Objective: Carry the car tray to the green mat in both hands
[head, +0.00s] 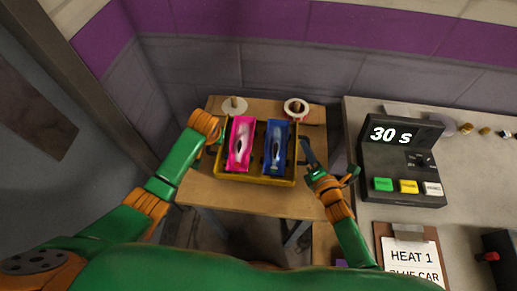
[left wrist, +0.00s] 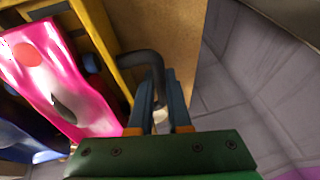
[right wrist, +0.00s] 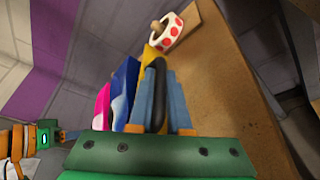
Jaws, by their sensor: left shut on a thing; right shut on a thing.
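The yellow car tray (head: 262,182) is over the small wooden table in the head view, carrying a pink car (head: 240,145) and a blue car (head: 277,148) side by side. My left gripper (left wrist: 160,95) is shut on the tray's dark handle (left wrist: 145,58) on the pink car's side. My right gripper (right wrist: 157,90) is shut on the other dark handle (right wrist: 158,66), on the blue car's side. The tray looks about level; I cannot tell whether it touches the table. I see no green mat in these views.
The wooden table (head: 215,192) has two round items at its back, a spool-like one (head: 234,106) and a white-and-red roll (head: 296,108). A grey counter (head: 460,215) at right holds a timer box (head: 400,160) and a clipboard (head: 408,255). A wall stands behind.

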